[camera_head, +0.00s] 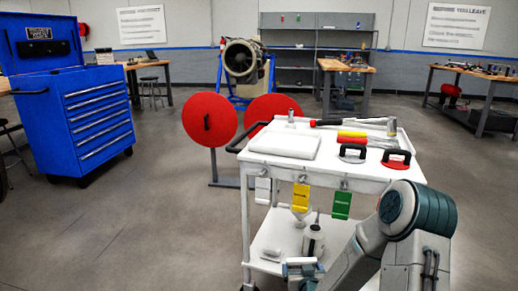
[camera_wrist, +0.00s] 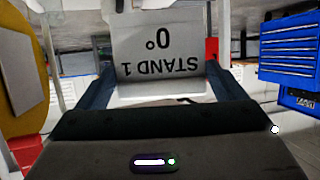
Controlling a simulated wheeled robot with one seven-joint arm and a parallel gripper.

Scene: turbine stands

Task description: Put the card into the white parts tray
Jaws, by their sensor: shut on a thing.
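The card (camera_wrist: 160,62) is pale grey and reads "STAND 1 0°", upside down in the wrist view. My gripper (camera_wrist: 160,80) is shut on it, with one finger at each side edge. In the head view a white card (camera_head: 262,190) hangs at the left of the cart's front; I cannot tell if it is the held one. My arm reaches down before the cart, and the gripper's fingers are not clear there. A flat white tray-like thing (camera_head: 285,145), likely the white parts tray, lies on the left of the cart top; its inside does not show clearly.
The white cart (camera_head: 265,168) carries tools and two suction lifters (camera_head: 396,158). A yellow card (camera_head: 300,197) and a green card (camera_head: 342,205) hang on its front. A bottle (camera_head: 313,240) stands on its lower shelf.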

